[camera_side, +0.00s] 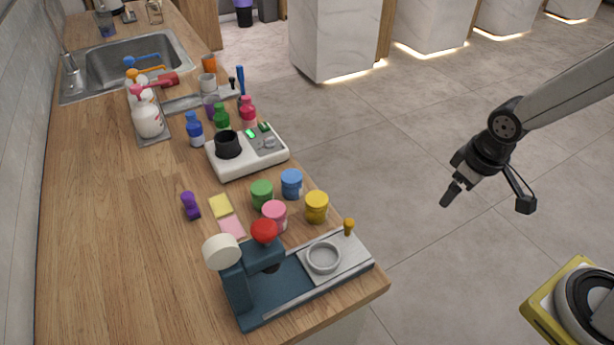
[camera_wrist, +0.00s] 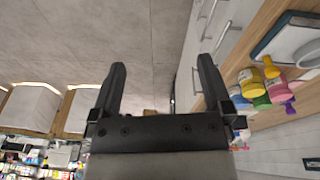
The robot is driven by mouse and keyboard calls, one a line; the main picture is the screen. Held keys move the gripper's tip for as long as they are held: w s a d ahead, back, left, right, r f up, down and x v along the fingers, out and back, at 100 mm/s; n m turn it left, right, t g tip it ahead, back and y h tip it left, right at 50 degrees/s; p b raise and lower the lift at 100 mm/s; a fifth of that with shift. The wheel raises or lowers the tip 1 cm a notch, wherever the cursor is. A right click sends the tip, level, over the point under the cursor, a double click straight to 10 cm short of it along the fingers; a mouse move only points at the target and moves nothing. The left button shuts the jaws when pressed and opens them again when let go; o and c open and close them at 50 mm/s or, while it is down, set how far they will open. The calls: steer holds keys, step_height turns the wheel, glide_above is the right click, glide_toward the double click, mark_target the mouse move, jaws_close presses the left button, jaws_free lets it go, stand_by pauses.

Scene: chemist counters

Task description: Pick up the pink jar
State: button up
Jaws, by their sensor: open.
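The pink jar (camera_side: 274,215) stands upright near the right edge of the wooden counter, behind the dark blue press. A yellow jar (camera_side: 316,207) is to its right, and a green jar (camera_side: 262,193) and a blue jar (camera_side: 291,184) are behind it. In the wrist view the pink jar (camera_wrist: 277,88) shows small at the right, partly overlapped by other items. My gripper (camera_side: 451,194) is over the floor, well right of the counter and far from the jar. Its two fingers are apart and empty in the wrist view (camera_wrist: 161,70).
The blue press (camera_side: 285,285) with a red knob stands just in front of the jars. A white hotplate device (camera_side: 246,152), several bottles and a sink (camera_side: 130,65) lie farther back. Pink and yellow pads (camera_side: 231,228) lie left of the jar. Open floor separates my gripper from the counter.

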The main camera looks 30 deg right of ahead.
mark_target(275, 210)
steer(key=w+a+f+n+t+h, duration=0.1)
steer(key=w+a+n+t, duration=0.2)
steer(key=a+n, duration=0.3)
steer(key=w+a+f+n+t, duration=0.1)
steer(key=w+a+n+t, duration=0.2)
steer(key=a+n, duration=0.4)
steer(key=w+a+f+n+t+h, duration=0.1)
steer(key=w+a+n+t, duration=0.2)
steer(key=n, duration=1.3)
steer(key=shift+w+a+f+n+h, duration=0.15)
steer(key=shift+w+a, duration=0.25)
steer(key=shift+a, duration=0.25)
steer(key=shift+w+a+f+n+h, duration=0.1)
steer(key=shift+w+a, duration=0.3)
steer(key=shift+a, duration=0.25)
steer(key=shift+w+a+f+n+h, duration=0.15)
steer(key=shift+w+a, duration=0.25)
steer(key=shift+a, duration=0.25)
steer(key=a+n+y, duration=0.1)
steer(key=a+n, duration=0.1)
steer(key=a, duration=0.1)
steer(key=a+n+t+y, duration=0.1)
steer(key=a+y, duration=0.1)
steer(key=a, duration=0.1)
steer(key=s+a+n+t+y, duration=0.1)
steer(key=a+n, duration=0.1)
steer(key=a, duration=0.1)
steer(key=shift+a+f+n+y, duration=0.1)
steer(key=shift+f+n+y, duration=0.2)
steer(key=shift+x, duration=1.3)
